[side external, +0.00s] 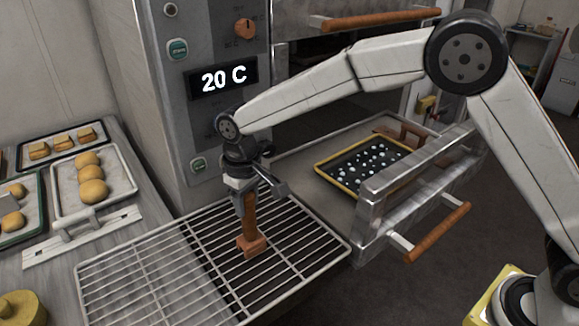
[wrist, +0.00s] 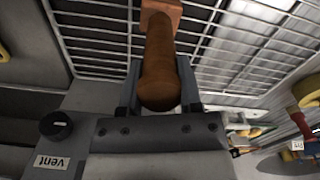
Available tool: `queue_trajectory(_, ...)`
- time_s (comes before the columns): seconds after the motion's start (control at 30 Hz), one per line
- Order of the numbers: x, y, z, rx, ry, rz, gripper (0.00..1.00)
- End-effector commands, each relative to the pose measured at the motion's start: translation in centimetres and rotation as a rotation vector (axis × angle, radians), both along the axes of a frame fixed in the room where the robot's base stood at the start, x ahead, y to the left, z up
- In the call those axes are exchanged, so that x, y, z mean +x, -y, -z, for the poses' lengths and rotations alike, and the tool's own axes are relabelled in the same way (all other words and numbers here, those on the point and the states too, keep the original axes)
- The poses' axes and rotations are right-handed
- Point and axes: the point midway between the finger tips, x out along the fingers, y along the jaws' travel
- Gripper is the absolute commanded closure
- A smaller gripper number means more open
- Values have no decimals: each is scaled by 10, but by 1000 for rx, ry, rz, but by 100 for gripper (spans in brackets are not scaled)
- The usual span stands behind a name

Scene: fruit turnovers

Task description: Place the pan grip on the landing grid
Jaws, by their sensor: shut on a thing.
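The pan grip (side external: 249,222) is a brown wooden handle with a wider orange-brown block at its lower end. It hangs roughly upright below my gripper (side external: 243,190), which is shut on its upper part. Its lower block is at or just above the bars of the landing grid (side external: 140,277); I cannot tell whether they touch. In the wrist view the pan grip (wrist: 158,65) stands between the two fingers of my gripper (wrist: 158,88), with the grid's wires (wrist: 92,38) behind it.
An open oven drawer holds a dark, yellow-rimmed tray (side external: 368,165) with white spots, right of the grid. Trays with buns (side external: 90,180) and pastries (side external: 62,143) lie on the left counter. The oven panel (side external: 222,80) reads 20 C. Much of the grid is bare.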

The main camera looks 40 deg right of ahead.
Motion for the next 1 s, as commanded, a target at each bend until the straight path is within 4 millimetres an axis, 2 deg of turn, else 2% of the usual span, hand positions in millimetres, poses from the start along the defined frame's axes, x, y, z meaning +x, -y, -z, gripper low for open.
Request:
queue_trajectory(0.4, 0, 0, 3, 0, 0, 0, 100)
queue_trajectory(0.43, 0, 0, 3, 0, -1, 0, 46)
queue_trajectory(0.5, 0, 0, 3, 0, -1, 0, 24)
queue_trajectory(0.53, 0, 0, 3, 0, -1, 0, 20)
queue_trajectory(1.0, 0, 0, -2, 0, 1, 0, 20)
